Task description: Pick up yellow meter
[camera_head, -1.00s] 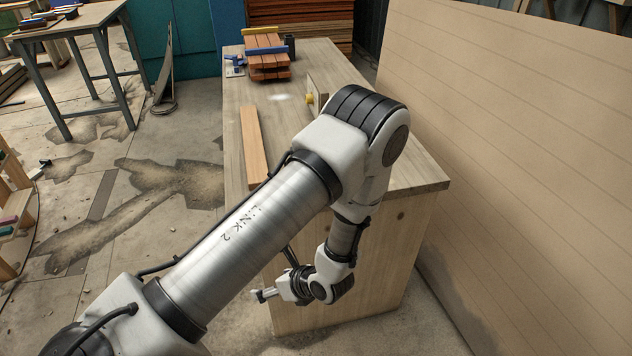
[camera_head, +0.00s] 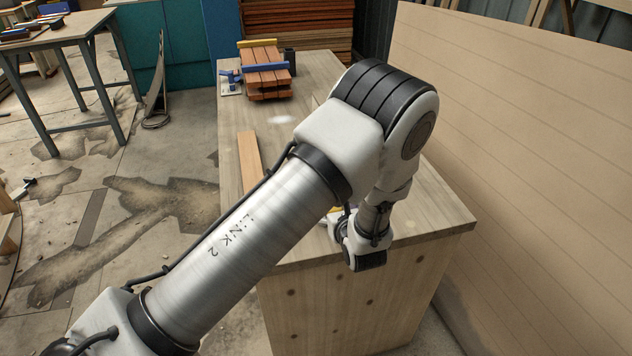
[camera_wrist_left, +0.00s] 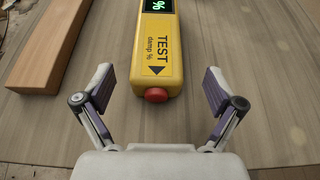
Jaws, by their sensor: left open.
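The yellow meter (camera_wrist_left: 158,62) lies on the workbench in the left wrist view, with a lit green display at its far end, "TEST damp %" lettering and a red knob at its near end. My left gripper (camera_wrist_left: 158,84) is open, with one finger on each side of the meter's near end and a gap on both sides. In the head view my left wrist (camera_head: 362,238) is over the bench's near edge. Its fingers are mostly hidden there, and only a small patch of yellow shows beside them. My right gripper is not in view.
A wooden bar (camera_wrist_left: 52,45) lies left of the meter; the head view also shows it (camera_head: 249,158). Clamped reddish boards (camera_head: 265,75) and a dark cup (camera_head: 290,62) stand at the bench's far end. A large tan panel (camera_head: 530,150) stands along the right.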

